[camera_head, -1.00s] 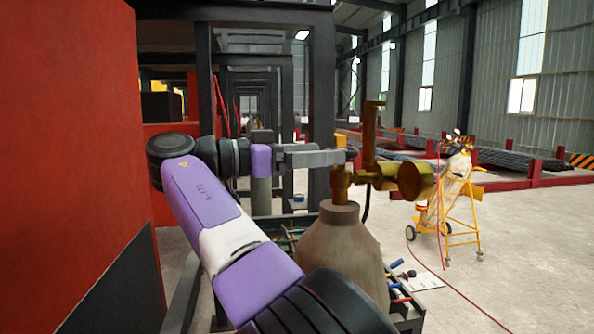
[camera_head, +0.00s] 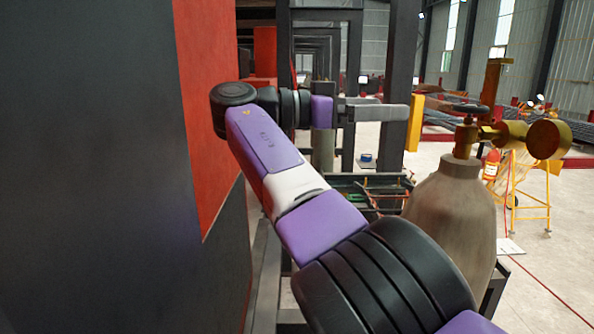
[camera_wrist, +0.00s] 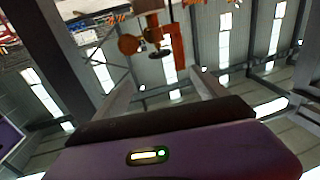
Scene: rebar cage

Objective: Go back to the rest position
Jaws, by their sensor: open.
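My gripper (camera_head: 390,112) is in the middle of the head view, at the end of my purple and black arm. In the wrist view its two fingers (camera_wrist: 163,85) stand apart with nothing between them. A beige gas cylinder (camera_head: 450,205) stands upright to the right of my arm. On top is a brass valve and regulator (camera_head: 500,135) with a dark handwheel (camera_head: 470,108). The fingertips are left of this valve in the picture, with a visible gap. In the wrist view the brass fitting (camera_wrist: 153,42) shows beyond the fingers.
A red and dark grey wall-like block (camera_head: 130,170) fills the left side. Dark steel frame posts (camera_head: 398,80) stand behind my gripper. A tray with tools (camera_head: 365,190) lies behind my arm. Concrete floor is open at right.

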